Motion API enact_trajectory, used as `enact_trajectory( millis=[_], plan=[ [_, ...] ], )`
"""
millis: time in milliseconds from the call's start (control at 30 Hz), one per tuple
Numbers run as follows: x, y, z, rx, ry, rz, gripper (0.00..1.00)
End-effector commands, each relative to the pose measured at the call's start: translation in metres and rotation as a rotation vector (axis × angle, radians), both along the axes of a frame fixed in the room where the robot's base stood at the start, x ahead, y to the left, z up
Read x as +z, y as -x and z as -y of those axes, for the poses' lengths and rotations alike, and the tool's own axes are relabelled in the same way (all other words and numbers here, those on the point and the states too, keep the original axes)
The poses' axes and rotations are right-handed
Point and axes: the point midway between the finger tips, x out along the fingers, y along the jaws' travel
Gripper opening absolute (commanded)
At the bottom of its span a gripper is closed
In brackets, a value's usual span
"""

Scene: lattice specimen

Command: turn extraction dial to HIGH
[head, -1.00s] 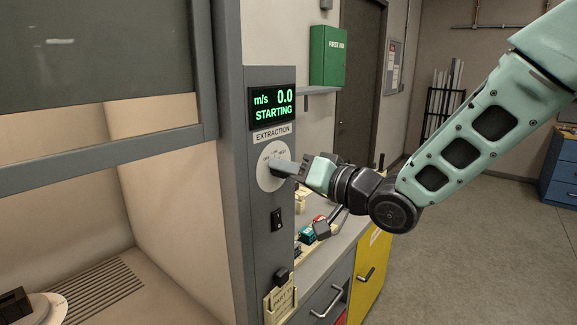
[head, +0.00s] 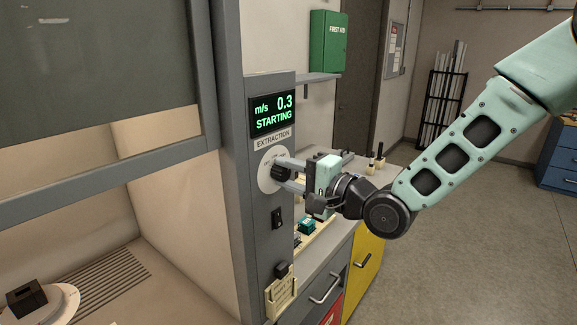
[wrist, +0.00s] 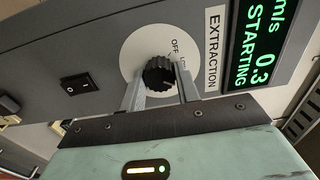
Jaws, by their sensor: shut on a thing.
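The extraction dial is a black ribbed knob (head: 278,173) on a round white plate (head: 265,168), on the grey post under the EXTRACTION label (head: 272,139). In the wrist view the knob (wrist: 159,73) sits between my two grey fingers, and OFF and LOW show on the plate; other marks are hidden or unreadable. My gripper (head: 287,176) is shut on the knob, one finger on each side. The display (head: 273,115) above reads 0.3 m/s, STARTING.
A black rocker switch (head: 277,219) sits below the dial. The fume hood sash (head: 100,62) is at the left. Behind my gripper a bench with small items stands over a yellow cabinet (head: 366,265). A green first aid box (head: 327,42) hangs on the wall.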

Motion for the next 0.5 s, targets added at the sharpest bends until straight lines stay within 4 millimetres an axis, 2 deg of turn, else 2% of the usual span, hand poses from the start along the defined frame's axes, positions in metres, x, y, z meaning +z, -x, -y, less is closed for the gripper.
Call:
enact_trajectory(
  millis=[500],
  plan=[
    [-0.0001,-0.001,0.0012,-0.003,-0.132,-0.167,0.09]
  ],
)
